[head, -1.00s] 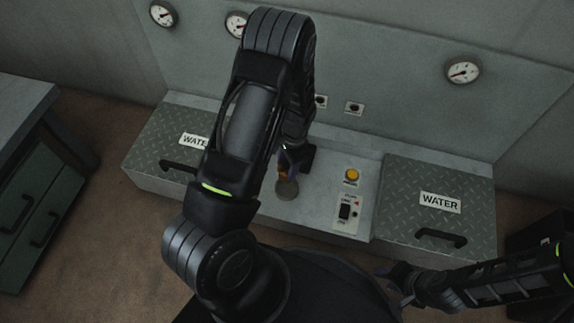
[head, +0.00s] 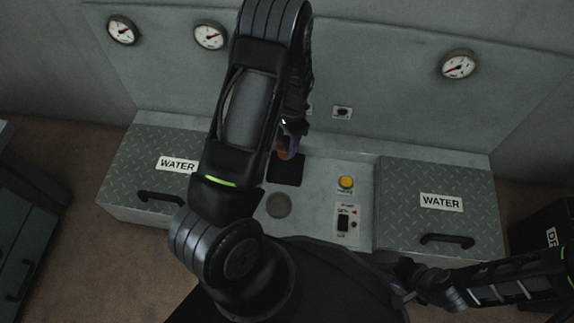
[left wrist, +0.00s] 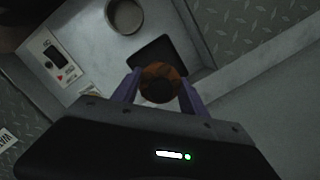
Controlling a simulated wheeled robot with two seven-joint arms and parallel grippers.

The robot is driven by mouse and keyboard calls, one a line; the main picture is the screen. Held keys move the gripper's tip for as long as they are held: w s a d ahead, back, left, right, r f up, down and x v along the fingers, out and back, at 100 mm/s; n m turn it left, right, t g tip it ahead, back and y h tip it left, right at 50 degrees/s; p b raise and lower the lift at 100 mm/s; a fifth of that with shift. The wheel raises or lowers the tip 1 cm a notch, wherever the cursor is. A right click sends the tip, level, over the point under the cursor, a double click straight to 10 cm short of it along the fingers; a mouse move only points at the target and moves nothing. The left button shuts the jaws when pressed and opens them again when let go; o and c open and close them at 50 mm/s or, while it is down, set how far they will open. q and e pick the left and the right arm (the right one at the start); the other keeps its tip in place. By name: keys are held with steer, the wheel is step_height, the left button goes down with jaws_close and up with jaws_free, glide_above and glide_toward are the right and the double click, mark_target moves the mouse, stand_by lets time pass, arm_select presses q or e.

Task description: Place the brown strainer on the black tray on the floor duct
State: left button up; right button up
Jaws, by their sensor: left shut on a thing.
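My left gripper (head: 288,140) is shut on the brown strainer (head: 283,150), partly hidden by my arm. In the left wrist view the round brown strainer (left wrist: 161,82) sits between the two purple fingers. The black tray (head: 286,170) is a flat dark square on the grey console, just below the strainer in the head view. In the left wrist view the tray (left wrist: 152,53) lies beyond the strainer, which overlaps its edge; I cannot tell the height gap. My right gripper (head: 398,287) is low at the right, and its fingers are too unclear to read.
A round grey recess (head: 279,205) lies in front of the tray. A yellow button (head: 346,182) and a switch panel (head: 344,224) are to its right. Ribbed WATER lids (head: 439,215) flank the console. The wall with gauges (head: 458,65) rises behind.

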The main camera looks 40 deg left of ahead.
mark_target(286, 153)
arm_select(q)
step_height(286, 153, down, 6)
steer(key=b, duration=0.2)
steer(key=shift+r+b, duration=0.1)
steer(key=shift+b, duration=0.2)
steer(key=shift+f, duration=0.2)
steer(key=shift+r, duration=0.1)
steer(key=shift+f+b, duration=0.9)
steer(key=shift+f, duration=1)
steer(key=shift+f, duration=0.2)
steer(key=o, duration=1.4)
steer(key=shift+o, duration=0.2)
